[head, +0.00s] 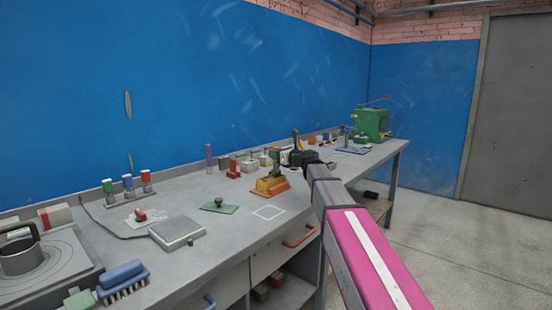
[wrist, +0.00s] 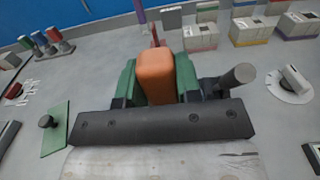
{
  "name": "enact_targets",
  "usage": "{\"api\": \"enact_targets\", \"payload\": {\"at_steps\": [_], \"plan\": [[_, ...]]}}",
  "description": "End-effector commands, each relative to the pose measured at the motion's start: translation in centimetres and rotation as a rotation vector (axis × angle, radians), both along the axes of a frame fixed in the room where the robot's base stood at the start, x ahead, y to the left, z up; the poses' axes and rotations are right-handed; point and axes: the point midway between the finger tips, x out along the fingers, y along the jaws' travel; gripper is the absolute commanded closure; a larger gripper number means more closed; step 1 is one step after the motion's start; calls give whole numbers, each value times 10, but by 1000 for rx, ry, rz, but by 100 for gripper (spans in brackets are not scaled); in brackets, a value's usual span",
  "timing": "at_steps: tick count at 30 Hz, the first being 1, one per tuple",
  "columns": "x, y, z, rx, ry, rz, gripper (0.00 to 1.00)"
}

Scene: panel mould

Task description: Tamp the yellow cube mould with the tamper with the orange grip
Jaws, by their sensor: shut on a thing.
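The yellow mould (head: 264,187) stands on the bench in the head view, with a grey-brown piece on top of it. I cannot make it out in the wrist view. My gripper (head: 301,157) is just behind and to the right of it in the head view. In the wrist view the green jaws of my gripper (wrist: 154,82) are shut on the orange grip (wrist: 155,72) of the tamper. The tamper's lower end is hidden. A dark bar and a pale surface fill the lower middle of the wrist view; I cannot tell how the tamper stands to the mould.
A green plate with a dark knob (wrist: 54,138) lies left of my gripper. Several pale blocks with coloured bands (wrist: 252,32) stand at the back. A red stand (head: 234,172) is behind the mould. A green machine (head: 371,123) stands at the far end. A white outlined square (head: 268,213) is empty.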

Motion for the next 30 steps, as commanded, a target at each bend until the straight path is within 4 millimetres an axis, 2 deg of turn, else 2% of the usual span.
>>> {"api": "enact_targets", "payload": {"at_steps": [11, 30], "plan": [[0, 0, -3, 1, 1, 0, 92], [0, 0, -35, 1, 1, 0, 92]]}}
